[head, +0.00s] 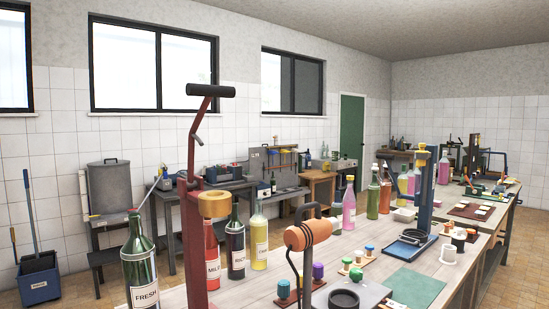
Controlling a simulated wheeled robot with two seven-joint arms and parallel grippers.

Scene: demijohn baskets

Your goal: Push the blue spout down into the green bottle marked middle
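Neither of my grippers shows in the head view. A green bottle labelled FRESH (140,268) stands at the near left. Another green bottle (373,198) stands farther back, and I see no readable label on it. No label reading "middle" can be made out.
A red lever stand (193,240) rises at the near left, in front of red, dark and yellow bottles. An orange-handled tool (308,234) stands at the front. A blue frame stand (425,190) is right of centre. A green mat (414,289) lies bare at the right.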

